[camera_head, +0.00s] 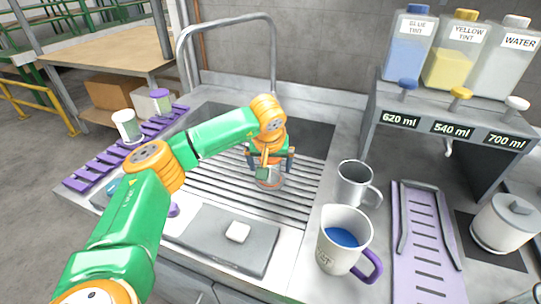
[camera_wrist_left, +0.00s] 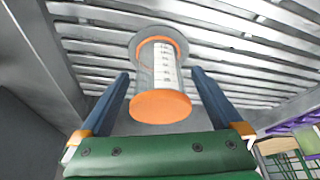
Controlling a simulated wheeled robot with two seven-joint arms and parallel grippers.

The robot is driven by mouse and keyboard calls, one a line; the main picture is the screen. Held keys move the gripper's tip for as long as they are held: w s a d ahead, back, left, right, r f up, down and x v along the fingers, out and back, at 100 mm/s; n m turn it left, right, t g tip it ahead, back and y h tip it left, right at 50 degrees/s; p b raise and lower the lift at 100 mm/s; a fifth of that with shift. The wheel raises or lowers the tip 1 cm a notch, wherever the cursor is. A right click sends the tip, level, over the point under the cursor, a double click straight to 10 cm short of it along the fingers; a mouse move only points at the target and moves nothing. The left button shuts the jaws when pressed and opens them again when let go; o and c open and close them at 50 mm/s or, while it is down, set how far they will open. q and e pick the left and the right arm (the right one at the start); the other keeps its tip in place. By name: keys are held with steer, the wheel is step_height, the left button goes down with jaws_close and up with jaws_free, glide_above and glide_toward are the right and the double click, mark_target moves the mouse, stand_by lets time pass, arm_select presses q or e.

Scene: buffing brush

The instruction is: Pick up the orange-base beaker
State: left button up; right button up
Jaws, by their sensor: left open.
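The orange-base beaker shows in the left wrist view (camera_wrist_left: 160,78) as a clear cylinder with a white graduated strip and an orange disc at the end nearer the camera. In the head view, part of the beaker (camera_head: 269,181) shows on the ribbed metal drainboard, below my left gripper (camera_head: 270,164), which hides much of it. In the left wrist view, my left gripper (camera_wrist_left: 161,74) is open, with one blue finger on each side of the beaker and visible gaps between. My right gripper is not in view.
A metal mug (camera_head: 355,184) and a larger purple-handled mug (camera_head: 342,241) with blue liquid stand right of the drainboard (camera_head: 305,200). The tint dispenser (camera_head: 450,122) stands at the back right. A curved faucet (camera_head: 275,50) rises behind. A purple rack (camera_head: 85,180) is at left.

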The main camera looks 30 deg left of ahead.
arm_select(q)
steer(key=shift+w+f, duration=0.15)
steer(key=shift+f, duration=0.05)
steer(key=shift+r, duration=0.1)
steer(key=c, duration=1.5)
